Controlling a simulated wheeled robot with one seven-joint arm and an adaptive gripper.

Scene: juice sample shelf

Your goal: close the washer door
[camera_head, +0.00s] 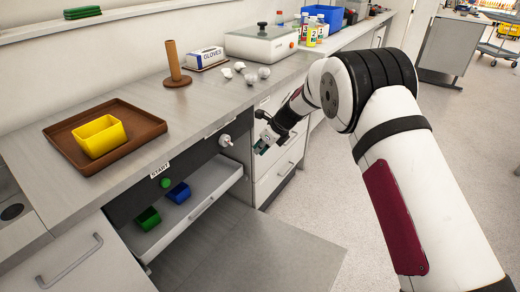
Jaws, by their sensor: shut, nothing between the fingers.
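The washer is built in under the counter, with a START label (160,169) and a green button (165,183) on its dark front. Its door (265,255) appears to be the flat grey panel folded down low in front of the opening. A white rack (196,214) shows at the opening above the door, holding a green cup (148,218) and a blue cup (179,193). My gripper (261,148) is shut and empty, to the right of the opening beside the white drawers, above the height of the door and apart from it.
A white knob (226,141) sticks out near my gripper. White drawers (285,160) stand to the right. On the counter are a brown tray (135,120) with a yellow bin (100,136), a wooden post (174,62), a GLOVES box (206,56) and crumpled white pieces. The floor (340,220) at right is clear.

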